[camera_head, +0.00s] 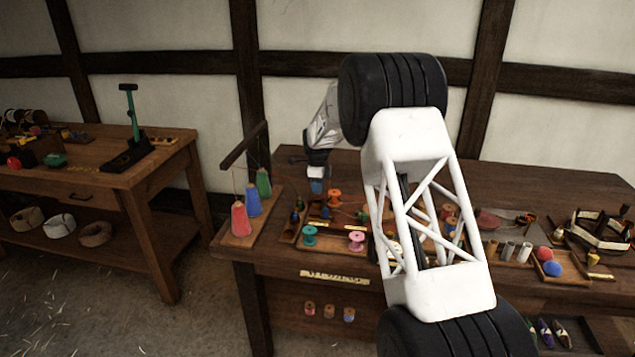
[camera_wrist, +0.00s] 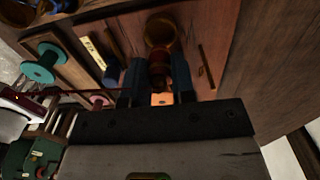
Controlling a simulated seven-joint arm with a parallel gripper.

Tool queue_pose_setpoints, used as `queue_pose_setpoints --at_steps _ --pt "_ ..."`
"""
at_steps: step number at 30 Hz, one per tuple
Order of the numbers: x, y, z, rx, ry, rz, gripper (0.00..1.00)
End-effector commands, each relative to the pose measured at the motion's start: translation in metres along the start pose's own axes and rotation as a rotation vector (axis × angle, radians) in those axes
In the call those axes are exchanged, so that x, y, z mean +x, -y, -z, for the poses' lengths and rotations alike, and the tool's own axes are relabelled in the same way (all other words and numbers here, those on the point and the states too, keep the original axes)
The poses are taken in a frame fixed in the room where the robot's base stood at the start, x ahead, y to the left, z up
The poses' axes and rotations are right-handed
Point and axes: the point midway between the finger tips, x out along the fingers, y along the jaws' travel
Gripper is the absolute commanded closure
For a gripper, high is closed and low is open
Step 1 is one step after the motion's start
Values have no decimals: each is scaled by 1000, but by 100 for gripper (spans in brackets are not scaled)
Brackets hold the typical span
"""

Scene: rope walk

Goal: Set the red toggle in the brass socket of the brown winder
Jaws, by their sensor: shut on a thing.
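My gripper (camera_wrist: 157,76) has its two blue fingertips closed on a small dark-red piece, seemingly the red toggle (camera_wrist: 158,71). Just beyond the fingertips in the wrist view is a round brown-gold ring, seemingly the brass socket (camera_wrist: 160,27), on a reddish-brown board (camera_wrist: 198,30) that may be the brown winder. The toggle lines up with the ring in this view; I cannot tell whether they touch. In the head view my gripper (camera_head: 317,186) points down at the left back of the workbench, and the toggle and the socket cannot be made out there.
Red, blue and green cones (camera_head: 240,219) stand on a rack left of my gripper. My white arm hides the bench's middle. A second bench (camera_head: 150,165) stands at the left.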

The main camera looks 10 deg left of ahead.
Motion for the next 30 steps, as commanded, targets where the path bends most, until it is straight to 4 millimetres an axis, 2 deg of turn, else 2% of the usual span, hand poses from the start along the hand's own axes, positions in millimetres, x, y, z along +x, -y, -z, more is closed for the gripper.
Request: queue_pose_setpoints --at_steps 6,12,30 --pt "15 0 0 0 0 -1 89" --pt "22 0 0 0 0 1 89" --pt "24 0 0 0 0 0 89"
